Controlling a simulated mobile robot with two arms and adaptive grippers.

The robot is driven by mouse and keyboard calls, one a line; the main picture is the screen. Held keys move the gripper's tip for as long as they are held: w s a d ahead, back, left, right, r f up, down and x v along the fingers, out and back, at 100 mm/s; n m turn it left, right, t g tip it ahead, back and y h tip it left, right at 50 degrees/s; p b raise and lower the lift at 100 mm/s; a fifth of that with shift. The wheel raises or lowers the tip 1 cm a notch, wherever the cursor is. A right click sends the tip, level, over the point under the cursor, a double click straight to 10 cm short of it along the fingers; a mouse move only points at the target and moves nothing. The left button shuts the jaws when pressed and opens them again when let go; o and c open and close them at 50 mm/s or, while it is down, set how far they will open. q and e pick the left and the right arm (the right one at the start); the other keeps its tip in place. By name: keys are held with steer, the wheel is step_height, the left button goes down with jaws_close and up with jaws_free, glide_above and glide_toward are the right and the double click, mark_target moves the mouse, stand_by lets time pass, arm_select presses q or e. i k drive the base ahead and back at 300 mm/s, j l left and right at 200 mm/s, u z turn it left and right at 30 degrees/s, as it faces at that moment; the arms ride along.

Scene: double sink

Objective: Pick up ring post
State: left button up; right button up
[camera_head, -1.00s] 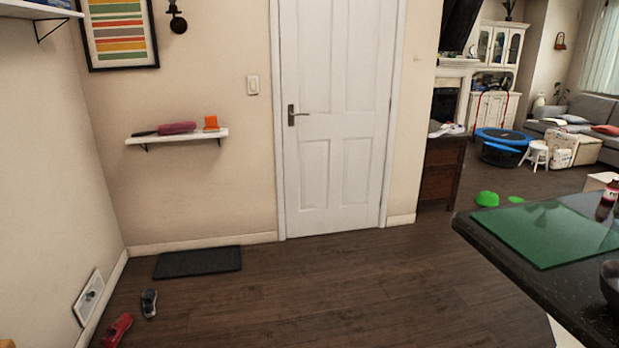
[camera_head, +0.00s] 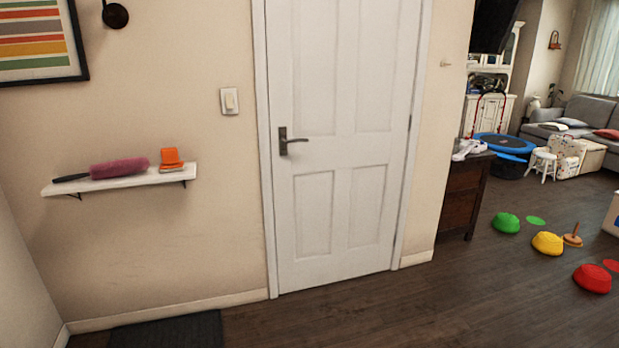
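A small wooden post on a round base (camera_head: 572,237) stands on the dark floor at the far right; it looks like the ring post. It is upright, just right of a yellow dome (camera_head: 547,243). It is small in view, so I cannot make out fine detail. Neither of my grippers is in view.
A green dome (camera_head: 506,223), a red dome (camera_head: 592,278) and flat discs lie on the floor near the post. A dark wooden cabinet (camera_head: 465,196) stands beside the white door (camera_head: 338,150). A wall shelf (camera_head: 120,180) juts out at left. The floor before the door is clear.

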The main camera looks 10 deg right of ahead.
mark_target(573, 239)
steer(key=i+l+z, duration=0.2)
steer(key=i+z, duration=0.2)
steer(key=i, duration=0.15)
steer(key=i+l+z, duration=0.1)
steer(key=i+z, duration=0.3)
steer(key=i, duration=0.15)
steer(key=i+j+z, duration=0.15)
steer(key=i+z, duration=0.25)
steer(key=i+j+z, duration=0.3)
steer(key=i+z, duration=0.15)
steer(key=i, duration=0.2)
steer(key=i+l+z, duration=0.15)
steer(key=i, duration=0.45)
steer(key=i+z, duration=0.15)
steer(key=i, duration=0.5)
steer(key=i+z, duration=0.15)
steer(key=i, duration=0.5)
steer(key=i+j+z, duration=0.15)
steer(key=i, duration=0.45)
steer(key=i+j+z, duration=0.15)
steer(key=i, duration=0.5)
